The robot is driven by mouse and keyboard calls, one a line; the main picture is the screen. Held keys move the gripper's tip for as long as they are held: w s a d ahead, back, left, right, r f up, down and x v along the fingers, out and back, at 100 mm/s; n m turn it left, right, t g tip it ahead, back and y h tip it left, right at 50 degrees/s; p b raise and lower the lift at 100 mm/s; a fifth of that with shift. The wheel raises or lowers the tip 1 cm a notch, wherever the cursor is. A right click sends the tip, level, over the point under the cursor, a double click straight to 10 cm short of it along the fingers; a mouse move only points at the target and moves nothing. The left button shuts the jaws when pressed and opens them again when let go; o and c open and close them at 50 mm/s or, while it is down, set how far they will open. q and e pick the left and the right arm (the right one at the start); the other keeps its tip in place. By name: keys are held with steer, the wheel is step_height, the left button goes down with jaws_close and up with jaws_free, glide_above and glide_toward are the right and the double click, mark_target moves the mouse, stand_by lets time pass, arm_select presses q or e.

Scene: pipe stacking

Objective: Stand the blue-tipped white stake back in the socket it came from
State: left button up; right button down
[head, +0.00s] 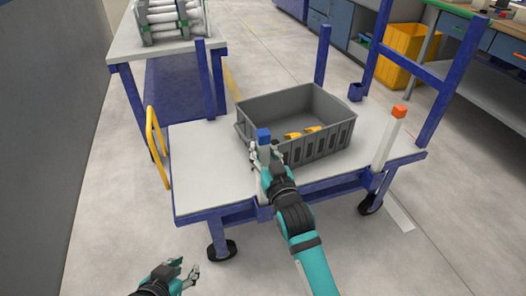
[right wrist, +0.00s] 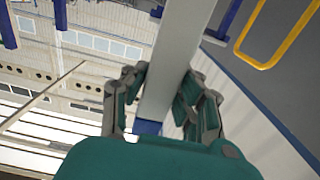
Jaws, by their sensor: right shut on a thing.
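The blue-tipped white stake (head: 263,136) is about upright at the front edge of the cart's lower deck. My right gripper (head: 264,160) is shut on it just below its blue tip. In the right wrist view the white shaft (right wrist: 181,45) runs between the fingers (right wrist: 160,95). The stake's lower end overlaps a blue socket (head: 263,213) on the cart's front rail; I cannot tell whether it is inside. My left gripper (head: 184,273) is open and empty, low over the floor in front of the cart.
A grey crate (head: 335,140) with yellow things inside stands on the white deck (head: 205,170) behind the stake. An orange-tipped white stake (head: 388,140) stands at the front right. A blue socket (head: 356,91) at the back is empty. A yellow handle (head: 151,140) is at the left.

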steer(key=c, duration=1)
jaws_free()
steer(key=shift+o, duration=0.2)
steer(key=v, duration=1.2)
